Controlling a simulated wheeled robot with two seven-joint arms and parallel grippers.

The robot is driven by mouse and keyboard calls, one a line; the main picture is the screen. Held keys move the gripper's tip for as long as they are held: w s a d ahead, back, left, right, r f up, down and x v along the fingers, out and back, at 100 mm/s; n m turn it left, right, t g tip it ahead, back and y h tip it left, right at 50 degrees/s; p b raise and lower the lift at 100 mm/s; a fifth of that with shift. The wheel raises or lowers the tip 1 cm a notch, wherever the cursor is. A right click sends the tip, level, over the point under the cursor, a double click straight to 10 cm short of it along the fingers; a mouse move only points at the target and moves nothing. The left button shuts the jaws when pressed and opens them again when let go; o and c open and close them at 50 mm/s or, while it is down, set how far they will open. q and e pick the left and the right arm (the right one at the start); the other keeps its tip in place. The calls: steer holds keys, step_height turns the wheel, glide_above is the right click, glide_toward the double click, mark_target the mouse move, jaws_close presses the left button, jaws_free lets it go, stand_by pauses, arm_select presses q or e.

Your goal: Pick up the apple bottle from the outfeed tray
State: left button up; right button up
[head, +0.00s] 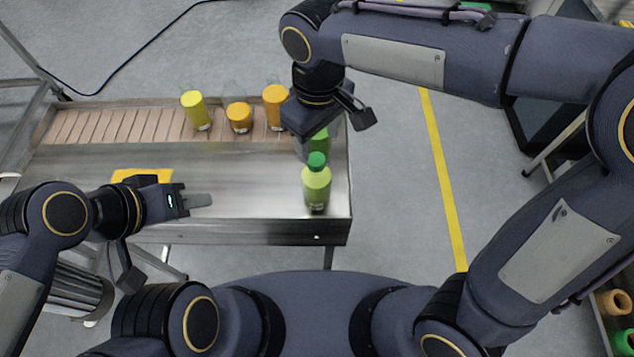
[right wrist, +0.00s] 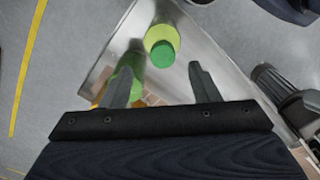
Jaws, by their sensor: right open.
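An apple bottle (head: 316,189) with light green juice and a green cap stands upright near the right end of the metal outfeed tray (head: 250,190). A second green bottle (head: 320,144) stands behind it, partly hidden by my right gripper. My right gripper is above and behind the front bottle; its fingers are mostly hidden in the head view. In the right wrist view my right gripper (right wrist: 160,82) is open and empty, with the front bottle (right wrist: 160,44) beyond the fingertips and the second bottle (right wrist: 124,78) by the left finger. My left gripper (head: 198,200) is over the tray's left part; its jaw gap is not visible.
A yellow piece (head: 142,175) lies near my left gripper. The tray between my left gripper and the front bottle is clear.

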mark_target(316, 159)
step_height(316, 159, down, 7)
steer(key=shift+s+a+r+p, duration=0.1)
steer(key=shift+a+p, duration=0.05)
steer(key=shift+p, duration=0.3)
jaws_close()
